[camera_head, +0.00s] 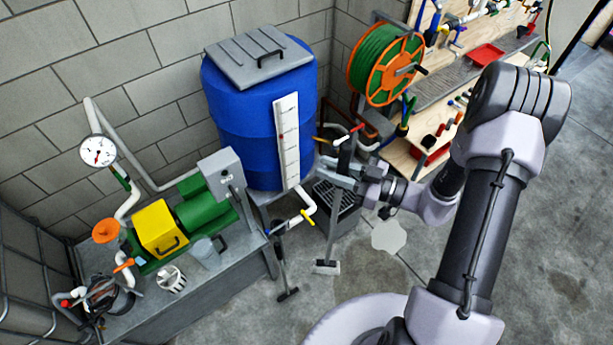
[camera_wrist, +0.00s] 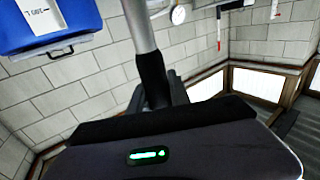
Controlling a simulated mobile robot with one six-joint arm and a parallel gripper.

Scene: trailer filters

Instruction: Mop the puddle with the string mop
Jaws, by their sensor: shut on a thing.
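My gripper (camera_head: 336,174) is shut around the upper part of an upright long-handled tool (camera_head: 332,228), probably the string mop. The tool has a dark grip and a pale, blocky head (camera_head: 326,267) low by the floor; I cannot make out strings. In the wrist view, its grey pole (camera_wrist: 138,25) and black grip (camera_wrist: 152,78) rise in front of the gripper. A pale, irregular puddle (camera_head: 388,236) lies on the concrete to the right of the tool head, apart from it. A darker stain (camera_head: 365,275) spreads below the puddle.
A second long-handled tool (camera_head: 281,262) with a dark head stands left of the held one. A dark crate (camera_head: 338,197) is just behind it. The blue tank (camera_head: 235,110), pump bench (camera_head: 215,277) and hose reel (camera_head: 383,65) crowd the wall. Open floor lies right.

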